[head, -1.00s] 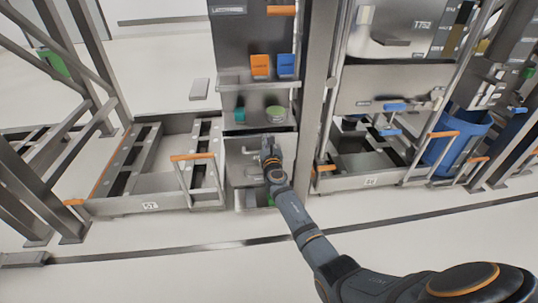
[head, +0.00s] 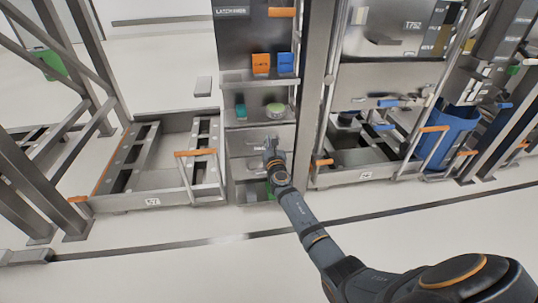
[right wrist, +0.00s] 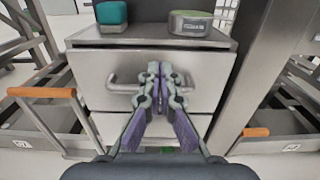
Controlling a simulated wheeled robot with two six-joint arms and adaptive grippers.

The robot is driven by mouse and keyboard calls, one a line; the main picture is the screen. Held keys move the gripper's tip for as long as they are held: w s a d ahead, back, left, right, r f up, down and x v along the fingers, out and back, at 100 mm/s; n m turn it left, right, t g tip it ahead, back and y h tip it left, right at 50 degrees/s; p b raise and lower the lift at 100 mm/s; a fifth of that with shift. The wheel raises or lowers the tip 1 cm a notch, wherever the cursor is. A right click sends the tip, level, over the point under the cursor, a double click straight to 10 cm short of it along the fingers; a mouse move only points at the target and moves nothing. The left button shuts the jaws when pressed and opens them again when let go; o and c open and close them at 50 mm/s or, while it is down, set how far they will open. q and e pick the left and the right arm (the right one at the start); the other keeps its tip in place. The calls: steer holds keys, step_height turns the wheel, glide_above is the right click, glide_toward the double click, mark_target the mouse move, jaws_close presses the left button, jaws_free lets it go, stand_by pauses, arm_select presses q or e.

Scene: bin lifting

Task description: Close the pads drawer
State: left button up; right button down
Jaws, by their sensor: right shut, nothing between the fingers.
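The pads drawer (head: 242,143) is a plain steel drawer front under a small shelf in the middle cabinet. In the right wrist view its front (right wrist: 205,70) sits close under the shelf edge, and I see no clear open gap. Its bar handle (right wrist: 122,84) runs across the front, partly hidden behind my fingers. My right gripper (head: 269,146) is shut and empty, with its fingertips (right wrist: 160,70) at the middle of the drawer front, at the handle. Whether they touch it is hard to tell. My left gripper is not in view.
A teal block (right wrist: 112,14) and a round green-topped tin (right wrist: 190,22) stand on the shelf above. A steel post (head: 312,90) rises right of the drawer. Low frames with orange handles (head: 196,152) stand on both sides. The floor in front is clear.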

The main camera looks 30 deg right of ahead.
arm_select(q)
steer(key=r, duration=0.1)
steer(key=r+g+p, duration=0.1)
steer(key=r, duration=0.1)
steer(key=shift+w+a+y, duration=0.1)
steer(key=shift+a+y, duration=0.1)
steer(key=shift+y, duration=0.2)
arm_select(e)
steer(key=f+v, duration=0.1)
steer(key=v, duration=0.5)
steer(key=shift+s, duration=0.45)
steer(key=shift+d, duration=0.15)
